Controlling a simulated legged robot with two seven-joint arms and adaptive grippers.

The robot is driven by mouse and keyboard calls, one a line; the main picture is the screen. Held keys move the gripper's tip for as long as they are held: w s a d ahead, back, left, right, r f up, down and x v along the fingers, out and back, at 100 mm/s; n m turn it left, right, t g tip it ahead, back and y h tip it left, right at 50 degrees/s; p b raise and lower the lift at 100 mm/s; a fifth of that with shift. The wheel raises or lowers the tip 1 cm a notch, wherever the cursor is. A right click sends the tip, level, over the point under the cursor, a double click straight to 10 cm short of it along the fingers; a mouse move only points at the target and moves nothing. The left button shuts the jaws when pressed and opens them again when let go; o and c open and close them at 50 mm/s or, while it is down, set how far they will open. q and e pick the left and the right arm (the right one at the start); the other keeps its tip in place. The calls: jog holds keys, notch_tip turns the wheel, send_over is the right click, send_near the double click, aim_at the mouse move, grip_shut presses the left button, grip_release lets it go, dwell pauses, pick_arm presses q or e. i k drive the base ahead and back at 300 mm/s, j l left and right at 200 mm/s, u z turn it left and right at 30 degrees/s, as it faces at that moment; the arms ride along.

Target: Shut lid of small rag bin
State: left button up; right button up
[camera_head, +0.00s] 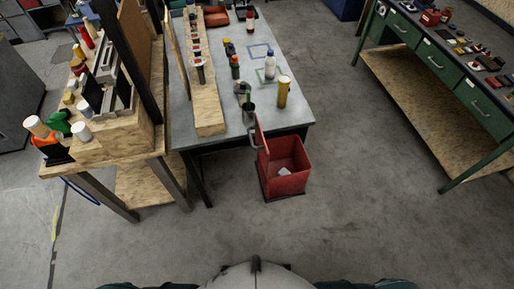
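The small rag bin (290,184) is a red box on the floor, at the front right corner of the grey table. Its top is open, and a small white scrap (285,171) shows inside. The red lid (262,138) stands roughly upright at the bin's left side, seen nearly edge-on. A grey curved piece (253,137) is beside the lid, against the table edge. Neither of my grippers shows in the head view; only parts of my own body are at the bottom edge.
The grey table (290,115) behind the bin holds bottles and a yellow canister (283,92) near its front edge. A wooden workbench (100,150) stands at the left. A green drawer bench (450,75) stands at the right. The floor in front and right of the bin is clear.

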aim_at(256, 148)
jog(key=i+j+z, duration=0.6)
jog(key=i+j, duration=0.1)
